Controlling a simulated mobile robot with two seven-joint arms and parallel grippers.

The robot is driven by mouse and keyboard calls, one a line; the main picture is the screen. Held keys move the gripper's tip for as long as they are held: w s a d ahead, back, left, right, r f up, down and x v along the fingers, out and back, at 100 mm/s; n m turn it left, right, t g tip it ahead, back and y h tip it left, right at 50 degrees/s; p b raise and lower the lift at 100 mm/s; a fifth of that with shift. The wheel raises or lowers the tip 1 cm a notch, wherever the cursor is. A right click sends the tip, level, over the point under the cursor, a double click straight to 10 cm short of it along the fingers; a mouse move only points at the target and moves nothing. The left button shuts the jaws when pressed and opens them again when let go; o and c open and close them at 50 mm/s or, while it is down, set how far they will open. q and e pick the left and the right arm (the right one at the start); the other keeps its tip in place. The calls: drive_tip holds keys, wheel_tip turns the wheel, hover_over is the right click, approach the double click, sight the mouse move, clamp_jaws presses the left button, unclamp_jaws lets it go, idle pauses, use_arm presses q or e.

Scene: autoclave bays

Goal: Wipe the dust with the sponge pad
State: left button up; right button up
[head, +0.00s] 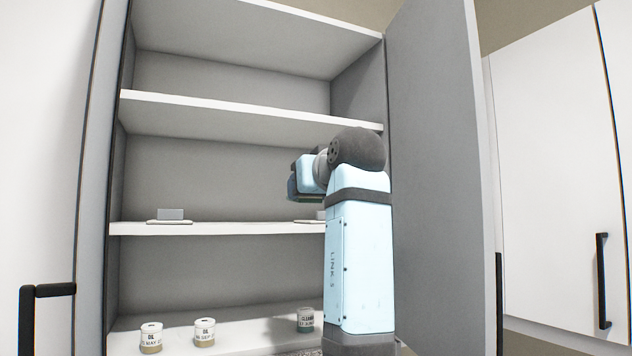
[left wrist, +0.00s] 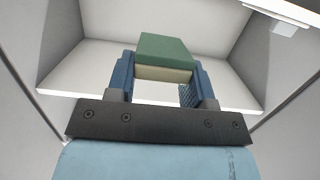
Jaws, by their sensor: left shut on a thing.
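The sponge pad (left wrist: 165,52), green with a cream layer, sits between the blue fingers of my left gripper (left wrist: 160,78) in the left wrist view. The gripper is shut on it. In the head view one light blue arm rises right of centre, and its gripper (head: 303,190) is in front of the open cabinet, a little above the middle shelf (head: 235,229). The pad is hardly visible there. I cannot make out any dust. My right gripper is not in view.
Grey blocks on white plates stand on the middle shelf, one at left (head: 170,215), one partly behind the arm. Several labelled jars, including a left one (head: 151,338), stand on the bottom shelf. The open cabinet door (head: 440,150) bounds the right side. The upper shelf (head: 240,115) is empty.

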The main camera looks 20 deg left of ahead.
use_arm(q)
drive_tip(key=x, duration=0.1)
drive_tip(key=p+x, duration=0.1)
drive_tip(key=x, duration=0.1)
drive_tip(key=r+p+x, duration=0.1)
drive_tip(key=x, duration=0.1)
drive_tip(key=shift+w+a, duration=0.15)
drive_tip(key=x, duration=0.2)
drive_tip(key=r+x, duration=0.1)
drive_tip(key=x, duration=0.5)
drive_tip(key=shift+a+r, duration=0.2)
drive_tip(key=shift+w+a+f+b, duration=0.1)
drive_tip(key=shift+f+b, duration=0.2)
drive_tip(key=shift+f, duration=0.1)
drive_tip(key=shift+w+a+f+b, duration=0.1)
drive_tip(key=shift+f+b, duration=0.15)
drive_tip(key=shift+f, duration=0.15)
drive_tip(key=shift+d+f, duration=0.1)
drive_tip(key=shift+f, duration=0.35)
drive_tip(key=shift+f+b, duration=0.2)
drive_tip(key=shift+b, duration=0.15)
drive_tip(key=shift+f, duration=0.65)
